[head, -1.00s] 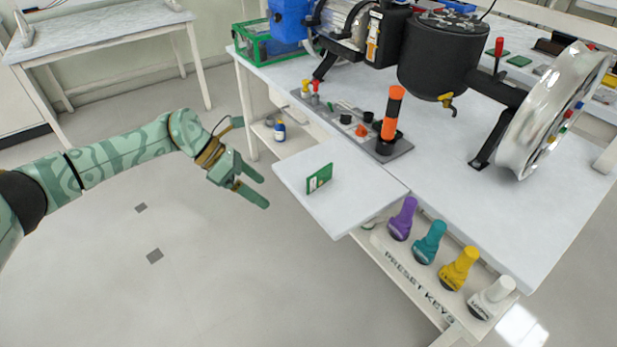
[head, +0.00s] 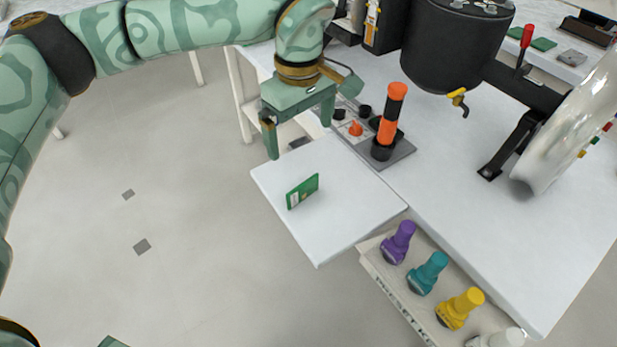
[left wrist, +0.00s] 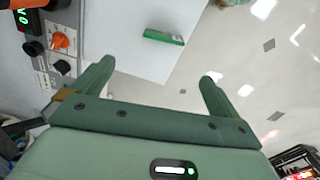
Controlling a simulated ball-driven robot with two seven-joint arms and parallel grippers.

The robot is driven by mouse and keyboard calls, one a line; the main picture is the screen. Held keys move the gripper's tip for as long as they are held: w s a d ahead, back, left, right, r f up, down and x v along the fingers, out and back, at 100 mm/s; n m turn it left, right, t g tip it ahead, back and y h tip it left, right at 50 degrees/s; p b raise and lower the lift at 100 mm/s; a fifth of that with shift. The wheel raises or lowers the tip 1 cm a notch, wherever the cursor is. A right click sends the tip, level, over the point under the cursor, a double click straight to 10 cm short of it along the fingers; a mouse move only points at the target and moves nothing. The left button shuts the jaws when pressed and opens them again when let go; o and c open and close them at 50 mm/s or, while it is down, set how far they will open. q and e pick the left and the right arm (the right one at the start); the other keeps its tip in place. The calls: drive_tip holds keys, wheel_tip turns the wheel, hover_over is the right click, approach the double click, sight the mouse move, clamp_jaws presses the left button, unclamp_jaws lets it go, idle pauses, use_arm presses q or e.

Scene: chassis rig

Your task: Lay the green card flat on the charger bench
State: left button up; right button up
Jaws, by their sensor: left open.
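The green card (head: 302,191) stands upright on its long edge on a white side leaf (head: 345,225) that juts out from the bench. It also shows in the left wrist view (left wrist: 164,37), beyond the fingertips. My left gripper (head: 299,135) is open and empty, pointing down above the far end of the leaf. It is apart from the card, which lies nearer the front in the head view. Its two fingers also show spread in the left wrist view (left wrist: 156,72). My right gripper is not in view. I cannot tell which surface is the charger bench.
An orange-and-black cylinder (head: 390,115) stands on a grey control panel (head: 400,152) beside the leaf. Coloured knobs (head: 428,272) line a lower shelf. Green boards (head: 543,44) lie on a surface at back right.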

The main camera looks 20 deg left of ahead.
use_arm(q)
drive_tip(key=b, duration=0.3)
hover_over(303, 183)
wheel_tip(303, 183, down, 7)
drive_tip(key=f, duration=0.3)
drive_tip(key=shift+w+a+f+b, duration=0.15)
drive_tip(key=shift+w+a+b, duration=0.15)
drive_tip(key=shift+w, duration=0.1)
drive_tip(key=f+b, duration=0.1)
drive_tip(key=f, duration=0.2)
drive_tip(key=s+f+b, duration=0.1)
drive_tip(key=shift+d+f+b, duration=0.3)
drive_tip(key=shift+f+b, duration=0.05)
drive_tip(key=shift+f, duration=0.05)
drive_tip(key=shift+w+f, duration=0.1)
drive_tip(key=shift+f, duration=0.15)
drive_tip(key=shift+r, duration=0.1)
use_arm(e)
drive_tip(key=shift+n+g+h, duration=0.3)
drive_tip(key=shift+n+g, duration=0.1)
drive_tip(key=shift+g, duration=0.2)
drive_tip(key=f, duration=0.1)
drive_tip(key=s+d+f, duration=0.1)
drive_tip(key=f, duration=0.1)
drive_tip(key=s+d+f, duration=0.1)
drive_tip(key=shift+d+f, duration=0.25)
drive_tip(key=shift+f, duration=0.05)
use_arm(q)
drive_tip(key=c, duration=1)
